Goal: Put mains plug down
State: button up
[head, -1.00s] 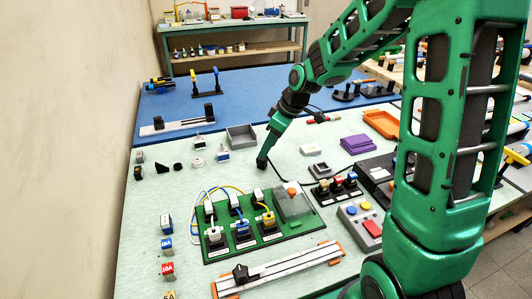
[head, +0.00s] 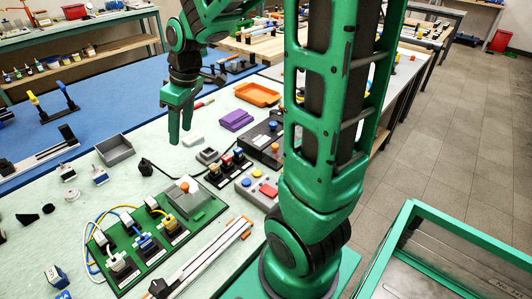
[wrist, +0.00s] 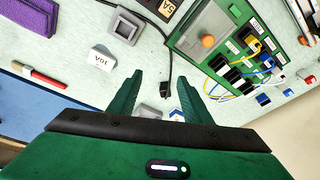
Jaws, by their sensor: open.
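The mains plug (head: 146,168) is black and lies on the pale green table, with its black cord trailing off to the right. It also shows in the wrist view (wrist: 166,86), lying between and beyond my fingers. My gripper (head: 180,138) is open and empty, raised above the table, up and to the right of the plug in the head view. In the wrist view the two green fingers (wrist: 162,76) stand apart, and neither touches the plug.
A green board with switches and wires (head: 157,230) stands nearer the robot. A grey tray (head: 115,150) is left of the plug. An orange tray (head: 258,94) and purple block (head: 236,120) lie to the right. Table around the plug is mostly clear.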

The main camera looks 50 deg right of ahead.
jog(key=s+d+m+g, duration=0.1)
jog(key=s+m, duration=0.3)
jog(key=s, duration=0.4)
jog(key=s+d+m+g+h, duration=0.1)
jog(key=s+d+m, duration=0.2)
jog(key=s, duration=0.6)
jog(key=s+d+m, duration=0.4)
jog(key=s, duration=0.5)
jog(key=shift+d+f+m+g, duration=0.25)
jog(key=shift+f+m+g, duration=0.05)
jog(key=shift+f+g, duration=0.1)
jog(key=shift+w+f+h, duration=0.2)
jog(key=shift+w+h, duration=0.1)
jog(key=shift+w, duration=0.25)
